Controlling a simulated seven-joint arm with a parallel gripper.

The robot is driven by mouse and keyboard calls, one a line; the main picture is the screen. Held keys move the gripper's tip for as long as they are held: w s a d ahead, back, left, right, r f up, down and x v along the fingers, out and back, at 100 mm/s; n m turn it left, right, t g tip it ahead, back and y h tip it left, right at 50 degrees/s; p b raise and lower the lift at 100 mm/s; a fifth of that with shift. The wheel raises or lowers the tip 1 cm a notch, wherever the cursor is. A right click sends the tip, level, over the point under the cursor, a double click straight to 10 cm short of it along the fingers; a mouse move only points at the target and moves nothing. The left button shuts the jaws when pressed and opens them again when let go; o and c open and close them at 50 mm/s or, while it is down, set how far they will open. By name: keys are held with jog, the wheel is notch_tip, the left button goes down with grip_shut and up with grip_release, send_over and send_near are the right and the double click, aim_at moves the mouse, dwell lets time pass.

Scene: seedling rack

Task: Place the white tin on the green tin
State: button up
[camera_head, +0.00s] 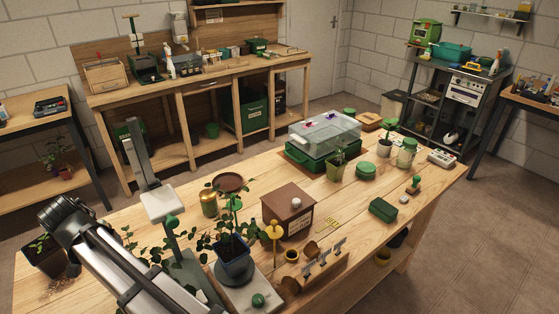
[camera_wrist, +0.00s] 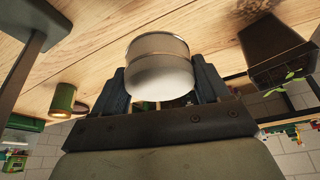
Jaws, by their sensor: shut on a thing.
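The white tin (camera_wrist: 158,76) is a short round can with a dull metal rim. In the wrist view it sits between the two fingers of my gripper (camera_wrist: 160,85), which is shut on it. The green tin (camera_wrist: 62,98) is a small round can with a tan end, standing on the wooden table to the left of my gripper and apart from it. In the head view I cannot make out the white tin or my gripper; my own arm covers the lower left.
A dark plant pot (camera_wrist: 272,45) stands to the right in the wrist view, and a grey post (camera_wrist: 35,50) to the left. In the head view the workbench holds a potted plant (camera_head: 233,265), a brown box (camera_head: 288,212) and a clear-lidded propagator (camera_head: 322,135).

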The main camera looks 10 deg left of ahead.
notch_tip(320, 180, up, 31)
jog(key=w+d+m, duration=0.1)
jog(key=w+d, duration=0.2)
jog(key=w, duration=0.3)
jog(key=w+d+m+h, duration=0.1)
jog(key=w+d, duration=0.2)
jog(key=w, duration=0.4)
jog(key=w+d+m, duration=0.2)
jog(key=w+d, duration=0.1)
jog(key=w, duration=0.3)
jog(key=w+d+m+h, duration=0.2)
jog(key=w+d+m, duration=0.1)
jog(key=w+d, duration=1.1)
jog(key=m+g+h, duration=0.1)
jog(key=m+h, duration=0.2)
jog(key=m, duration=0.6)
send_over(369, 166)
jog(key=shift+s+a+f, duration=0.1)
jog(key=shift+a+f, duration=0.1)
jog(key=shift+f, duration=5.9)
jog(key=shift+s+a+f, duration=0.1)
jog(key=shift+a+f, duration=0.05)
jog(key=shift+f, duration=5.9)
jog(key=shift+s+a+f, duration=0.1)
jog(key=shift+a+f, duration=0.1)
jog(key=shift+f, duration=5.9)
jog(key=shift+f, duration=0.1)
